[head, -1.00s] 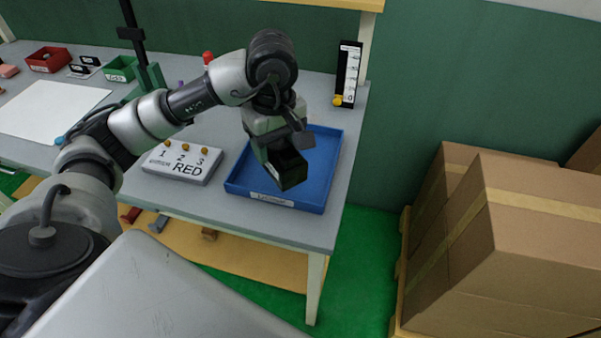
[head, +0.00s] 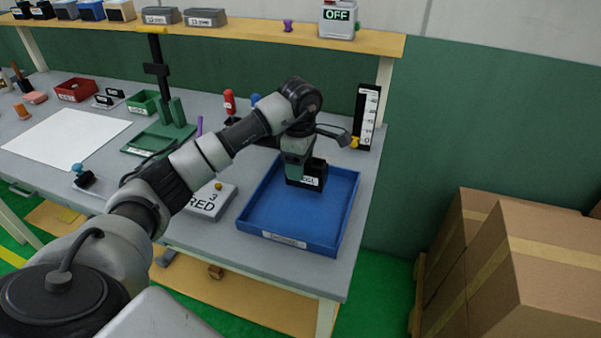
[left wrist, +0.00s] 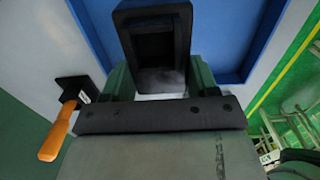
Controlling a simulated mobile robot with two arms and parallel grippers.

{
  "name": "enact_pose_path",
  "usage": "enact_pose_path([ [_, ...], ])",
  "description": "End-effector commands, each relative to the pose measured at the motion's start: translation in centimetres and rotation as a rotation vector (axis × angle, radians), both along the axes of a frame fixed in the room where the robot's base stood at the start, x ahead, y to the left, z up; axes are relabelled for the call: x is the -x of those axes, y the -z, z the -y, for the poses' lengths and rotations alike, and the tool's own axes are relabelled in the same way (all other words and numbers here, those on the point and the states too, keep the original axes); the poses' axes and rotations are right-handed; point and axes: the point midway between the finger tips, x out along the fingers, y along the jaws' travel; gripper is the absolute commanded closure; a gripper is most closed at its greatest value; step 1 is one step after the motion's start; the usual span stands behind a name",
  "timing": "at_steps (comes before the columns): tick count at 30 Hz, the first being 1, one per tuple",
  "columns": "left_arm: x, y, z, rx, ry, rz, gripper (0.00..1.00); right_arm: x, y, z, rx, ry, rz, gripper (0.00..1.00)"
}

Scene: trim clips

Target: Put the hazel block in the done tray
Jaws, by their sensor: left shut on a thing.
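My left gripper (head: 298,160) is shut on a small black open-topped box (head: 314,177) with a white label on its front. It holds the box over the back middle of the blue tray (head: 262,222); I cannot tell whether the box touches the tray floor. In the left wrist view the box (left wrist: 154,45) sits between the green fingers, with the blue tray (left wrist: 225,35) behind it. The blue tray has a label on its front wall that is too small to read. My right gripper is not in view.
A grey box marked RED (head: 208,203) stands left of the tray. A black gauge (head: 366,115) with a yellow knob stands behind its right corner. A green stand (head: 165,135), red bin (head: 76,90) and white sheet (head: 68,138) are further left. Cartons (head: 520,260) stand at right.

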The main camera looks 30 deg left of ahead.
Motion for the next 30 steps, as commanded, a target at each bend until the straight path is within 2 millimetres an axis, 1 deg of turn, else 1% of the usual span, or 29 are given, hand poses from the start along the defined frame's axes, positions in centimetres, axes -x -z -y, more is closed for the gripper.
enact_pose_path([
  [2, -0.4, 0.2, 0.0, 0.001, 0.000, 0.000, 0.68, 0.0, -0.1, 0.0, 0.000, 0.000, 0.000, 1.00],
  [5, -0.5, 0.8, 0.0, 0.000, 0.001, 0.000, 0.68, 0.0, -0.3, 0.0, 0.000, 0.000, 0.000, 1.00],
  [12, -0.4, 4.0, 0.0, 0.001, 0.001, -0.001, 0.68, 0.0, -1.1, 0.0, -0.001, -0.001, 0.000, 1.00],
  [23, -0.4, 4.7, -0.1, 0.000, 0.001, 0.002, 0.68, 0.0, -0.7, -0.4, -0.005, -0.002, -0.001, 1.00],
  [24, -0.4, 4.7, -0.1, -0.001, 0.001, 0.001, 0.39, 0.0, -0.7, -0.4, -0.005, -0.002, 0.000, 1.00],
  [29, -0.4, 4.6, -0.1, 0.000, 0.001, 0.001, 0.15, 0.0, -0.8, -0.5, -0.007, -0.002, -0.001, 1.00],
  [30, -0.4, 4.6, -0.1, 0.000, 0.001, 0.001, 0.15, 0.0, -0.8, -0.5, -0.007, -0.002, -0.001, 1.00],
])
